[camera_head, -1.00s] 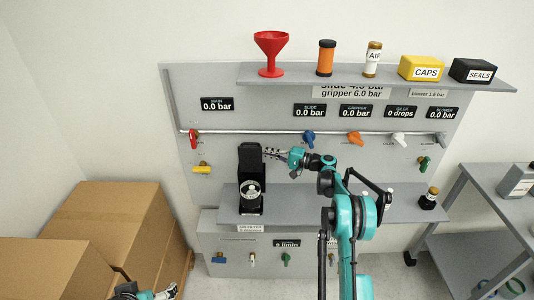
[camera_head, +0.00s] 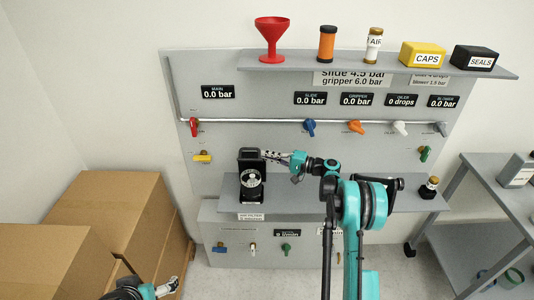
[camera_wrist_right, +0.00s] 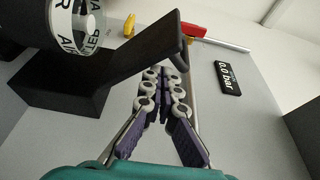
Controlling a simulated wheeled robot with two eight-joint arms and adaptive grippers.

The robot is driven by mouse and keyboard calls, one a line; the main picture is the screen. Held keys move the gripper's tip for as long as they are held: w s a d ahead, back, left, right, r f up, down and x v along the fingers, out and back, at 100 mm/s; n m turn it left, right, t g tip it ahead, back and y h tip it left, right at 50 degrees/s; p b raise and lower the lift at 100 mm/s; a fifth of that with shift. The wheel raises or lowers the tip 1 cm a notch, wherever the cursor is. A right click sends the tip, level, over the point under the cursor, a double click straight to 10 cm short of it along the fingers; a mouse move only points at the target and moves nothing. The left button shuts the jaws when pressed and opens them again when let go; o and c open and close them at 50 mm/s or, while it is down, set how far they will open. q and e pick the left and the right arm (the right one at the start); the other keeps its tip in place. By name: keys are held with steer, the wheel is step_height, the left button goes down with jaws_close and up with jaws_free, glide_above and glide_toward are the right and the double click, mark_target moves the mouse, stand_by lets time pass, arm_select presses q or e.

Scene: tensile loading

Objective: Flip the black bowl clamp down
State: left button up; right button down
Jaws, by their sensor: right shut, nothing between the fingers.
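The black bowl clamp (camera_head: 250,154) is a flat black plate on the black filter unit (camera_head: 252,190), which stands on the lower shelf. It leans forward over the unit, partway down. In the right wrist view the clamp (camera_wrist_right: 150,47) slants up from the black base, above my fingers. My right gripper (camera_head: 268,155) is shut and empty, with its tips at the clamp's right side. In the right wrist view its fingers (camera_wrist_right: 165,78) are together, close to the clamp's edge; contact is unclear. My left gripper (camera_head: 174,284) is low at the left, away from the panel; its jaws are too small to judge.
Valve handles and pressure displays cover the grey panel (camera_head: 225,130). The upper shelf (camera_head: 300,66) holds a red funnel (camera_head: 271,38), bottles and boxes. A small bottle (camera_head: 429,187) stands at the lower shelf's right end. Cardboard boxes (camera_head: 120,205) fill the left.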

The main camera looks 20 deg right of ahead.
arm_select(q)
steer(key=shift+s+f+b, duration=0.15)
steer(key=shift+f+b, duration=0.6)
steer(key=shift+f, duration=0.1)
steer(key=shift+s+f+b, duration=0.1)
steer(key=shift+f+b, duration=0.65)
steer(key=shift+f, duration=0.05)
arm_select(e)
steer(key=s+a+f+n+y, duration=0.1)
steer(key=s+f+n, duration=0.3)
steer(key=f, duration=0.3)
steer(key=shift+f+n, duration=0.15)
steer(key=shift+n, duration=0.25)
